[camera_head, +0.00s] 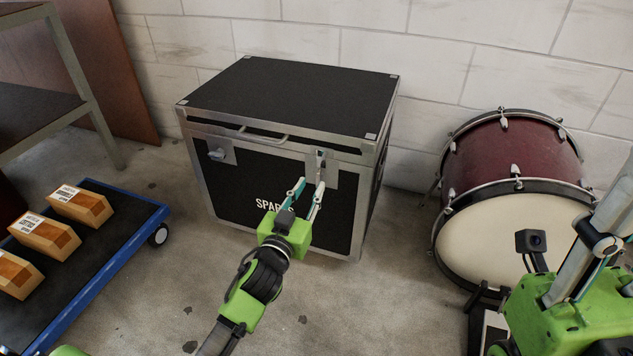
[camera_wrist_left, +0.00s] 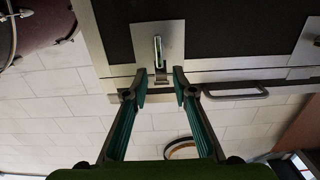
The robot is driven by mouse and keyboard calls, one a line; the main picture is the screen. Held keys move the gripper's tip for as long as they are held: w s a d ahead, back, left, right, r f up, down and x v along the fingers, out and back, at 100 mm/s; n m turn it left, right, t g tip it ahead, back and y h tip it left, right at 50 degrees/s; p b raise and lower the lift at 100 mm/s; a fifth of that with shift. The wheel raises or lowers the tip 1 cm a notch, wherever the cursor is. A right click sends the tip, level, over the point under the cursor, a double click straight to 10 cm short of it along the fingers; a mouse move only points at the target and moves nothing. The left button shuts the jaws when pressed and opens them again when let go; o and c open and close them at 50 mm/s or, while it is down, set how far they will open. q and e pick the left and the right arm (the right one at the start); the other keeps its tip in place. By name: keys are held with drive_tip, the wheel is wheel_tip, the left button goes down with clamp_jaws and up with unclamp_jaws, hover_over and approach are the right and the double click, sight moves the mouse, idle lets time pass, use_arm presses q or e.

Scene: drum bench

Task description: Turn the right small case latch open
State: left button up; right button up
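The black case (camera_head: 290,95) with silver edges stands against the wall. Its right small latch (camera_head: 320,158) sits on a square metal plate at the front's upper right; in the left wrist view the latch lever (camera_wrist_left: 158,48) lies lengthwise, in line with my fingers. My left gripper (camera_head: 310,185) is open and empty, its fingertips just in front of and below the latch. In the left wrist view the fingertips (camera_wrist_left: 160,78) are spread either side of the latch's end; contact cannot be told. The right gripper (camera_head: 598,240) is partly in frame at the right edge, its fingertips cut off.
The case's left latch (camera_head: 217,154) and front handle (camera_head: 262,135) are near. A red bass drum (camera_head: 515,160) stands to the right. A blue-edged cart (camera_head: 110,265) with several boxes is at left. Bare floor lies in front of the case.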

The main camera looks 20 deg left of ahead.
sight(317, 175)
use_arm(q)
drive_tip(key=shift+w+d+b, duration=0.1)
drive_tip(key=shift+w+b, duration=0.6)
drive_tip(key=shift+w, duration=2)
clamp_jaws()
